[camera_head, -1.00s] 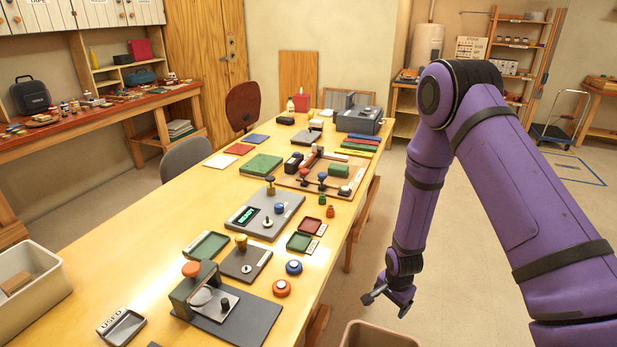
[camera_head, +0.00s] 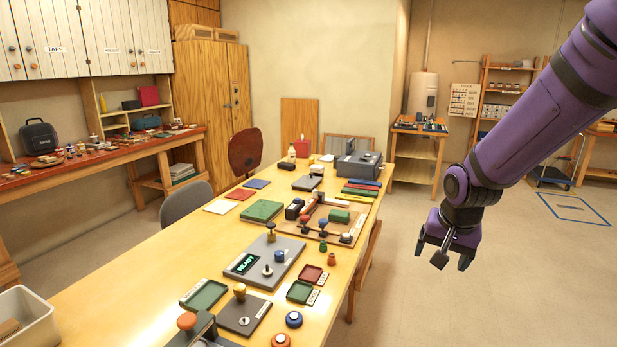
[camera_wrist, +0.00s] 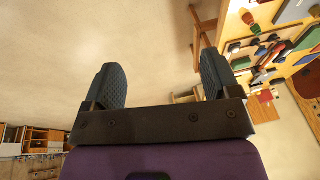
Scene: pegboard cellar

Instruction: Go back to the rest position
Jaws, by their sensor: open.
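My gripper (camera_head: 447,254) hangs in the air to the right of the long wooden table, over bare floor, at the end of my purple arm. In the wrist view its two dark fingers (camera_wrist: 160,85) stand wide apart with nothing between them. The table (camera_head: 125,272) lies to the left of my gripper, and there is a clear gap between them.
The table carries a grey device with a green READY display (camera_head: 243,264), a green book (camera_head: 262,210), stamps and small trays. A grey chair (camera_head: 186,204) and a brown chair (camera_head: 245,152) stand behind it. Open floor (camera_head: 400,310) lies right of the table.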

